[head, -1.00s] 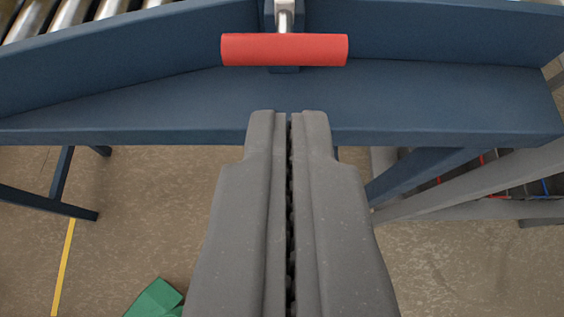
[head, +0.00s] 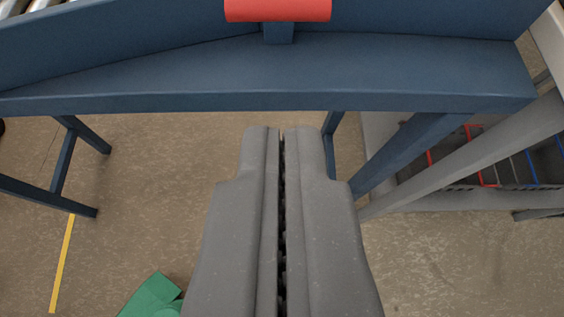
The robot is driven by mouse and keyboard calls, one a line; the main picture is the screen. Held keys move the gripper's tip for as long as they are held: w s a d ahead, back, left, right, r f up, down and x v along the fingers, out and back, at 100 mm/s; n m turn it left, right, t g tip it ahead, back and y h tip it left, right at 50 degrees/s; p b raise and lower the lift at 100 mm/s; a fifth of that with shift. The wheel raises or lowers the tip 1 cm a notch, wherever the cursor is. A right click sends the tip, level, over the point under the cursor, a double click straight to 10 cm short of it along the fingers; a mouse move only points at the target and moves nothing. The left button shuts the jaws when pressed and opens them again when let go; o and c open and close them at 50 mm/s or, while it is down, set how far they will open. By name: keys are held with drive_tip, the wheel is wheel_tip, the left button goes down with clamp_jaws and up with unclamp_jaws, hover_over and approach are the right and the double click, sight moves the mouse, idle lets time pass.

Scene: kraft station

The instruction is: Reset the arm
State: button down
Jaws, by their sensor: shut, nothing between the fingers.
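My gripper (head: 282,130) is in the lower middle of the head view, its two grey fingers side by side and shut with nothing between them. Its tips are below the front edge of a blue frame (head: 400,75) in the picture and look apart from it. A red cylindrical handle (head: 278,10) shows at the top, above the fingertips, partly cut off by the picture's upper edge.
Metal rollers (head: 40,5) show at the top left. Blue legs (head: 62,165) stand at the left. Grey beams (head: 470,150) and a rack with red and blue parts stand at the right. A green object (head: 152,296) is at the bottom left. Bare floor (head: 160,200) lies below.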

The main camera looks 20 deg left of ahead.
drive_tip(key=w+d+r+m+t+h+p, duration=0.1)
drive_tip(key=d+r+m+h+p, duration=0.15)
drive_tip(key=r, duration=0.75)
drive_tip(key=w+d+r+m+t+h+p, duration=0.15)
drive_tip(key=d+r, duration=0.25)
drive_tip(key=r, duration=0.6)
drive_tip(key=s+a+r+m+t+h+p, duration=0.1)
drive_tip(key=a+r, duration=0.3)
drive_tip(key=r, duration=0.9)
drive_tip(key=s+a+r+m+t+h+p, duration=0.1)
drive_tip(key=a+r, duration=0.4)
drive_tip(key=r, duration=0.8)
drive_tip(key=s+m+t+p, duration=0.1)
drive_tip(key=s+p, duration=0.1)
drive_tip(key=shift+s+a+r, duration=0.15)
drive_tip(key=shift+s+r, duration=0.1)
drive_tip(key=shift+s, duration=0.05)
